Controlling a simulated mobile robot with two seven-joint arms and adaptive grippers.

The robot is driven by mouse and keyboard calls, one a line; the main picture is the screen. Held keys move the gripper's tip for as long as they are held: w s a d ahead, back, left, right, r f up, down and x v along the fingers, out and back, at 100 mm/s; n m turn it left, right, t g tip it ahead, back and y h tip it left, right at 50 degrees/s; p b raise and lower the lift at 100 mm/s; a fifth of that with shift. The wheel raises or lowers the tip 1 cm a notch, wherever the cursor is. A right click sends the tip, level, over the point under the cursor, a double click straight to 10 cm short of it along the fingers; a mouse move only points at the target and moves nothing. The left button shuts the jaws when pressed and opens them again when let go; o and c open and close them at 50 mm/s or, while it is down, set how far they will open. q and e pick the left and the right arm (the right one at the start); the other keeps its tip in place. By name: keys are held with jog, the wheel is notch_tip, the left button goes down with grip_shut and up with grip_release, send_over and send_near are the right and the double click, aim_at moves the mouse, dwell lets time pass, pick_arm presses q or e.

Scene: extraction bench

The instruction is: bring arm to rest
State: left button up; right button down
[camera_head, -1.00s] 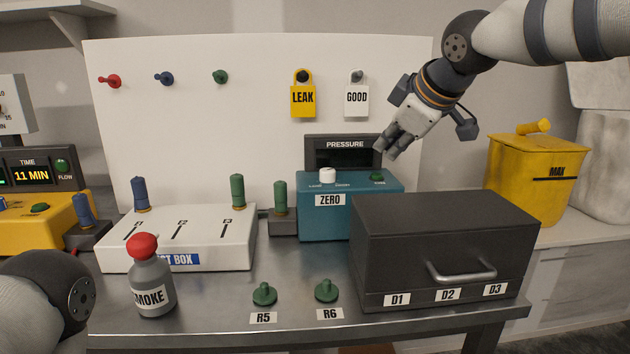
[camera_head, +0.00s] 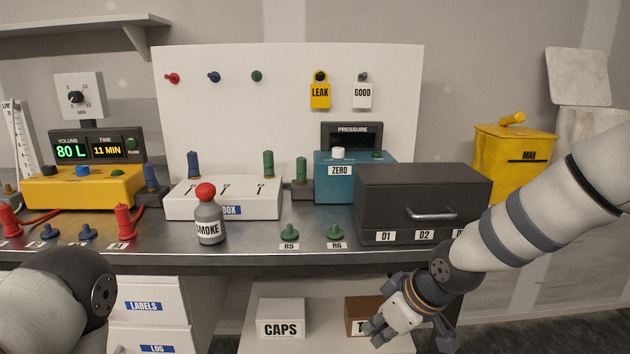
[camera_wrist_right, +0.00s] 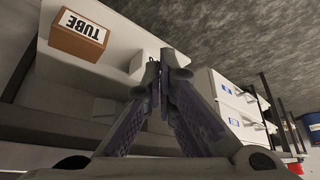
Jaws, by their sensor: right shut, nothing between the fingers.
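My right gripper (camera_head: 374,332) is shut and empty. In the head view it hangs below the bench's front edge, in front of the lower shelf and partly over the brown box (camera_head: 362,309). In the right wrist view its fingers (camera_wrist_right: 165,62) meet at the tips with nothing between them, and the brown TUBE box (camera_wrist_right: 79,35) stands beyond them to the left. My left arm shows only as a rounded link at the lower left of the head view; its gripper is out of view.
The bench (camera_head: 330,258) carries a black drawer box (camera_head: 425,190), a teal pressure unit (camera_head: 338,188) and a smoke bottle (camera_head: 208,222). Below are a CAPS box (camera_head: 281,318) and white drawers (camera_head: 147,308). A yellow bin (camera_head: 512,165) stands at the right.

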jog(key=s+d+f+m+g+h, duration=0.1)
jog(key=s+d+f+m+g, duration=0.15)
jog(key=s+f, duration=0.7)
jog(key=s+d+f+m+g, duration=0.1)
jog(key=s+f+m, duration=0.2)
jog(key=s+f, duration=0.65)
jog(key=s+d+m+g+h, duration=0.1)
jog(key=s+d, duration=0.3)
jog(key=s, duration=0.6)
jog(key=s+d+m+g+h, duration=0.1)
jog(key=s+d, duration=0.3)
jog(key=s, duration=0.6)
jog(key=shift+s+r+m+h, duration=0.2)
jog(key=shift+r+m+h, duration=0.2)
jog(key=shift+m, duration=0.25)
